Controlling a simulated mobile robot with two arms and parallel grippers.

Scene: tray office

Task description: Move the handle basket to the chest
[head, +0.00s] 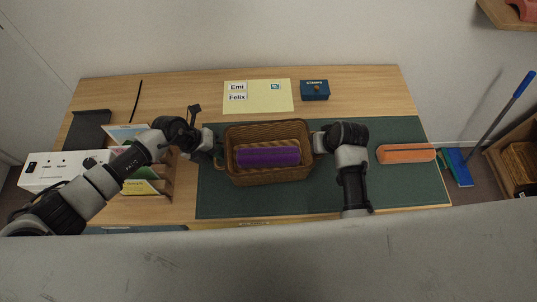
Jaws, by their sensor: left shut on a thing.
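The handle basket (240,175) is brown wicker and stands on the dark green desk mat (370,190). A purple object (268,155) lies inside it. My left gripper (216,150) is at the basket's left end and is shut on its handle there. My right gripper (317,143) is at the right end, close against the basket; its fingers are too small and hidden to tell whether they are shut. I cannot make out a chest in this view.
A blue stamps box (315,90) and a yellow sheet with name cards (258,97) lie behind the basket. An orange case (405,153) is at the right edge. A sorter with papers (140,187) and a white box (60,167) are at left. A wooden shelf (495,165) is far right.

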